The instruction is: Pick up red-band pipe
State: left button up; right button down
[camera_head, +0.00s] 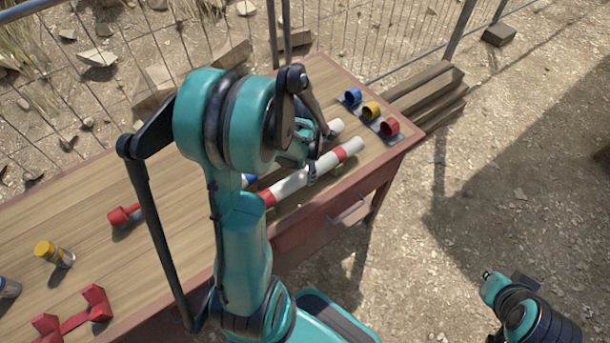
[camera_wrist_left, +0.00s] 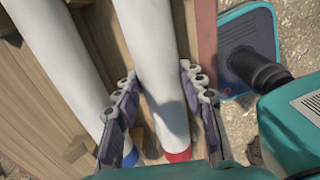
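The red-band pipe (camera_head: 290,184), white with red bands, lies on the wooden table (camera_head: 190,190) near its front right edge. My left gripper (camera_head: 312,167) is over the pipe, partly hidden behind my arm. In the left wrist view, the fingers (camera_wrist_left: 160,95) stand open on both sides of the white pipe (camera_wrist_left: 160,70). Wood shows between the left finger and the pipe. A red band shows near the palm. A second white pipe (camera_wrist_left: 65,55), with a blue band, lies beside it, outside the fingers. Only part of my right arm shows at the lower right; its gripper does not.
A red fitting (camera_head: 125,214), a yellow-banded piece (camera_head: 54,253) and a red bracket (camera_head: 75,315) lie to the left. A wire fence runs behind.

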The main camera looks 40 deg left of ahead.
pick_arm(q)
grip_shut()
